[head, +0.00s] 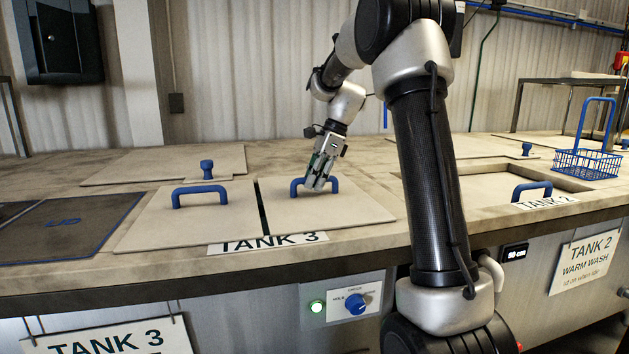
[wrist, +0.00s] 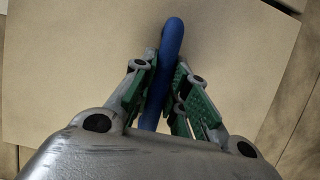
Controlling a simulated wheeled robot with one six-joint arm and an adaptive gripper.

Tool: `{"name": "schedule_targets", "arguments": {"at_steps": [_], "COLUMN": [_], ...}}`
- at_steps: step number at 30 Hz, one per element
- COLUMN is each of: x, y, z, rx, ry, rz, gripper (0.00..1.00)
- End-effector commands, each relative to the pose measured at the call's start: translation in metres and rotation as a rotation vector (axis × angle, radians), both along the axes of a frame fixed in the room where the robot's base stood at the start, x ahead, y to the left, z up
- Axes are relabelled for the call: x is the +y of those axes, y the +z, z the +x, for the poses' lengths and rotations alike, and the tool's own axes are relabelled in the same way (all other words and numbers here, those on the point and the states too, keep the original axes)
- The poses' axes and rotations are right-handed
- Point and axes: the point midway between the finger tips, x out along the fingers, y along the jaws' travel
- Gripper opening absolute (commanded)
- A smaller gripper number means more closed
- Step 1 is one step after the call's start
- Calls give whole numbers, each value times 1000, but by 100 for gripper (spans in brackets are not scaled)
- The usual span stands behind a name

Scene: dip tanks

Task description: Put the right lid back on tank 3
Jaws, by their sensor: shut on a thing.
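The right lid (head: 345,212) is a flat beige plate with a blue arched handle (head: 298,188). It lies flat, or nearly so, over the right half of tank 3, behind the TANK 3 label (head: 268,243). My gripper (head: 317,184) is shut on that handle. In the wrist view, my gripper (wrist: 162,95) has its green-padded fingers on both sides of the blue handle (wrist: 171,42), above the lid's plate (wrist: 70,70). The left lid (head: 150,222) sits beside it, with a narrow dark gap between them. I cannot tell whether the right lid is fully seated.
A dark mat (head: 55,240) with a blue outline marked LID lies at the left. Another lid with a blue knob (head: 207,168) is behind. At the right are tank 2's blue handle (head: 532,190) and a blue wire basket (head: 585,163).

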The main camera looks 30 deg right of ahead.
Motion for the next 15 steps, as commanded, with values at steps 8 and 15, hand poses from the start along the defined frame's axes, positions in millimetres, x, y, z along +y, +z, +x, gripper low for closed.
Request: {"name": "schedule_targets", "arguments": {"at_steps": [8,15], "x": [0,0], "y": [-2,-1], "z": [0,0], "rx": [0,0], "ry": [0,0], "rz": [0,0], "gripper": [37,37]}}
